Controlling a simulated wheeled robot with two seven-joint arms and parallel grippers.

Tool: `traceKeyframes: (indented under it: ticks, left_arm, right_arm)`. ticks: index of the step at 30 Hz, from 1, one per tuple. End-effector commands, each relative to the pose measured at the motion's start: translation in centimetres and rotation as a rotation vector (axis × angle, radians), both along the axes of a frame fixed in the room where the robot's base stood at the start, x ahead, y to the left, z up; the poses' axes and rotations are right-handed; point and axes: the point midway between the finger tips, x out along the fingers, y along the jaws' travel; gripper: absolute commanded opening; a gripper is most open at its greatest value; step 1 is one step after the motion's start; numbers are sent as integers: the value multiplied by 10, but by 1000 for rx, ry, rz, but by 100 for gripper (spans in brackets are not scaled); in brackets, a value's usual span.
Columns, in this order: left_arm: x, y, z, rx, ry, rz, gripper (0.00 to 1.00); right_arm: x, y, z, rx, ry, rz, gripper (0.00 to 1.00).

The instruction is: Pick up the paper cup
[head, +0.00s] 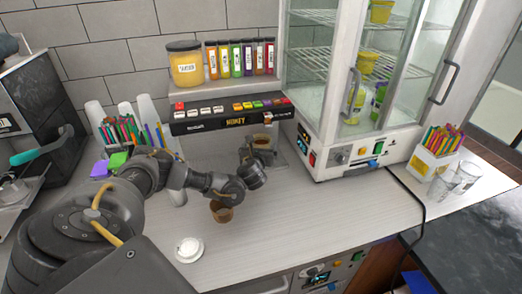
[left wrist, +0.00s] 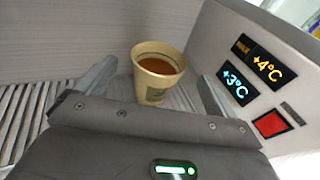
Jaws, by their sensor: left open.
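In the head view the paper cup (head: 262,144) is at the dispenser, just beyond my left gripper (head: 258,156). In the left wrist view my left gripper (left wrist: 157,75) is open, with one finger on each side of the cup and a visible gap on both sides. The cup's lower front is partly hidden by the gripper body. My right gripper is not in view.
A light panel with temperature displays (left wrist: 250,75) stands close to the right finger. In the head view, a brown container (head: 222,212) and a white lid-like item (head: 189,248) are on the counter. A glass-fronted cabinet (head: 350,150) stands to the right.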

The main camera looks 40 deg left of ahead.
Motion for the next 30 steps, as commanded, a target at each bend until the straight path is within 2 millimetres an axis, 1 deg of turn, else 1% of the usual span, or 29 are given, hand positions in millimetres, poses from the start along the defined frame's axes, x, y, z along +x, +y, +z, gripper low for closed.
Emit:
traceKeyframes:
  ticks: [1, 4, 9, 13, 19, 20, 30]
  left_arm:
    - [4, 4, 4, 3, 0, 2, 94]
    - [16, 12, 4, 2, 0, 3, 94]
    - [33, 22, -3, 1, -1, 2, 94]
    - [37, 24, -6, -1, 0, 0, 94]
    - [37, 25, -7, -2, 0, -1, 94]
    - [37, 25, -7, -2, 0, -1, 92]
    - [37, 25, -7, -1, 0, 0, 47]
  right_arm:
    - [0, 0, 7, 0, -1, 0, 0]
    - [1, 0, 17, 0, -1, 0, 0]
    - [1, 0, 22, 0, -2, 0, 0]
    - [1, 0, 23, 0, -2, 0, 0]
    - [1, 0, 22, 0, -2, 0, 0]
    - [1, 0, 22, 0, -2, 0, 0]
    - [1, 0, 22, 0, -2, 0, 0]
